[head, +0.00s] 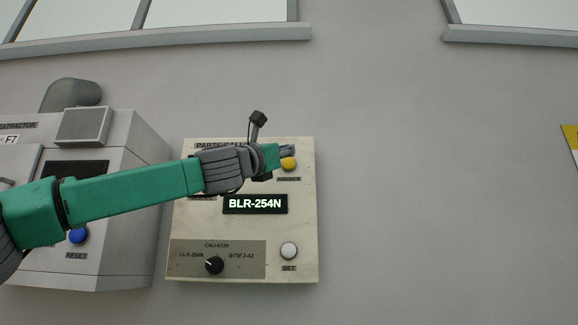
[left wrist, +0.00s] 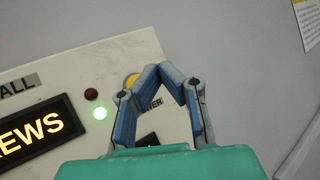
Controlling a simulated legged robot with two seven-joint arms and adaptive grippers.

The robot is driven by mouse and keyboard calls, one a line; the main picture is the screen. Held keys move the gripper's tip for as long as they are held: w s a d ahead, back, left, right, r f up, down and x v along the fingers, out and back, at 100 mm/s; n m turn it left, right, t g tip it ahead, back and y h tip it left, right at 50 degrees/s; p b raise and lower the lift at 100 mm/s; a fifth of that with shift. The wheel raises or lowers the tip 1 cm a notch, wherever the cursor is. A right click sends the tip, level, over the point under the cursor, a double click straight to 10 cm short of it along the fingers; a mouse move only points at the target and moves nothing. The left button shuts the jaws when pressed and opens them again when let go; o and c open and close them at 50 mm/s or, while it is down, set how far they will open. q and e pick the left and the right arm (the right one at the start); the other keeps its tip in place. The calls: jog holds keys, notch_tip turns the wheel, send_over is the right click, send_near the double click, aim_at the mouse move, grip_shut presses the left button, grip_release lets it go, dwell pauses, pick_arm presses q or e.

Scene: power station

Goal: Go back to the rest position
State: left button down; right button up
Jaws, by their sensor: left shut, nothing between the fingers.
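My left gripper (head: 287,150) is at the end of a green arm from the left, in front of the upper right of a cream control panel (head: 300,225). Its fingertips meet with nothing between them, as the left wrist view (left wrist: 163,70) shows. A yellow button (head: 288,164) is just below the gripper in the head view and partly behind a finger in the left wrist view (left wrist: 131,79). I cannot tell whether they touch. My right gripper is out of view.
The panel has a display reading BLR-254N (head: 255,204), a white SET button (head: 289,251) and a black knob (head: 214,265). The wrist view shows a lit green lamp (left wrist: 100,113). A grey extractor box (head: 120,220) with a blue RESET button (head: 78,236) stands left.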

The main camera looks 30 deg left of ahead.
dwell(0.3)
